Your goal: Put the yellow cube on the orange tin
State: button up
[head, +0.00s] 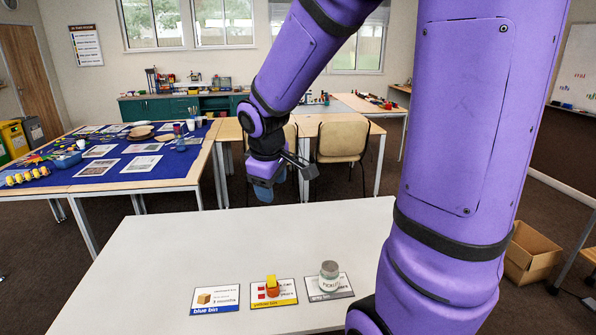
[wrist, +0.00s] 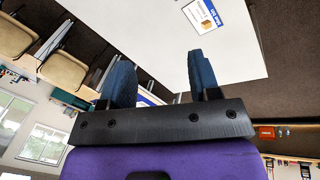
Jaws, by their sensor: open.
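A small yellow cube (head: 271,280) shows on top of a small orange tin (head: 272,292), and both are over the yellow bin card. The cube looks upright and rests on the tin, with nothing holding it. My gripper (head: 268,190) is up near the table's far edge, well away from the cube and tin. In the wrist view its two blue fingers (wrist: 160,72) stand apart with nothing between them. The cube and tin are not in the wrist view.
The white table (head: 160,260) bears a blue bin card (head: 215,307), the yellow bin card (head: 290,299) and a grey bin card (head: 341,288). A grey-lidded jar (head: 329,275) stands on the grey card. The table's left and far parts are clear.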

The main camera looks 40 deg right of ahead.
jog(key=s+a+r+m+t, duration=0.1)
jog(key=s+a+r, duration=0.1)
jog(key=s, duration=0.3)
jog(key=s+a+r+m+t+y, duration=0.1)
jog(key=s+a+r+m, duration=0.1)
jog(key=s+r, duration=0.3)
jog(key=s+a+r+m+y, duration=0.1)
jog(key=s+a+r+m, duration=0.1)
jog(key=s+a+r, duration=0.2)
jog(key=s, duration=0.3)
jog(key=shift+s+r+t, duration=0.15)
jog(key=shift+t, duration=0.25)
